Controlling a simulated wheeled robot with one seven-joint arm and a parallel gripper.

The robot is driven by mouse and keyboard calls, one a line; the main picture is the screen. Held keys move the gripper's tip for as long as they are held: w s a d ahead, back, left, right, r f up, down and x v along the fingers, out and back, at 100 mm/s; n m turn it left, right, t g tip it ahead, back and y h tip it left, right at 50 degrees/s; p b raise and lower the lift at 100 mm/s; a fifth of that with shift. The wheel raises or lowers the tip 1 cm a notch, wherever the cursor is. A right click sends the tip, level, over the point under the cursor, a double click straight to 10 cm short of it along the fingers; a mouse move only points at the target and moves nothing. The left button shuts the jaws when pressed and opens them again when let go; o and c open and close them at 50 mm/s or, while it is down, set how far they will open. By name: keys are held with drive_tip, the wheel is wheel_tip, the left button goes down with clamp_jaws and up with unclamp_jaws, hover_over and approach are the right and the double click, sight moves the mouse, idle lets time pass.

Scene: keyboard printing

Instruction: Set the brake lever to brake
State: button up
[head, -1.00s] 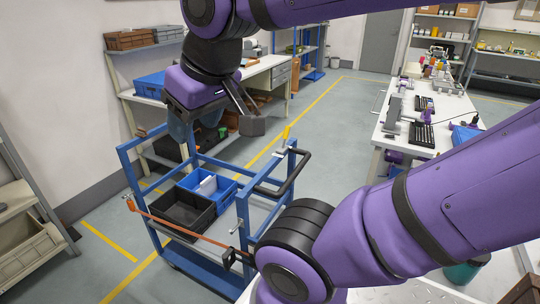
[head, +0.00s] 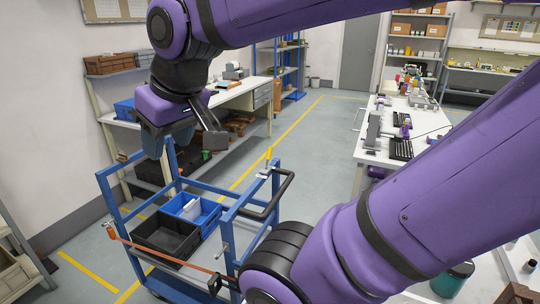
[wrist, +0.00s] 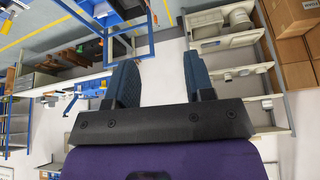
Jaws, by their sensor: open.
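A blue-framed cart (head: 232,213) with a black push handle (head: 284,192) stands at lower centre in the head view. A small upright yellow piece (head: 269,155) on the frame top beside the handle looks like the brake lever; its setting is too small to read. My gripper (head: 168,152) hangs at the cart's far left, left of the yellow piece and apart from it. In the wrist view my gripper (wrist: 160,65) shows two separated blue-grey fingers with nothing between them. Part of the cart's blue frame (wrist: 150,30) shows at the upper middle there.
The cart carries a black bin (head: 165,240) and a blue bin (head: 207,216). An orange bar (head: 165,256) crosses its near side. A long workbench (head: 245,90) stands behind, and a white table (head: 375,150) stands at right. The floor (head: 320,130) between them is clear.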

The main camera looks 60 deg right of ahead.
drive_tip(key=w+d+m, duration=0.2)
drive_tip(key=w+d, duration=0.7)
drive_tip(key=w, duration=0.2)
drive_tip(key=w+d+f+m, duration=0.2)
drive_tip(key=w+d+f, duration=0.15)
drive_tip(key=d, duration=0.45)
drive_tip(key=w+d+f+m, duration=0.15)
drive_tip(key=w+d, duration=0.25)
drive_tip(key=d, duration=0.4)
drive_tip(key=m+h, duration=0.2)
drive_tip(key=m, duration=0.4)
approach(270, 150)
drive_tip(key=x, duration=1.1)
drive_tip(key=shift+d+f, duration=0.1)
clamp_jaws()
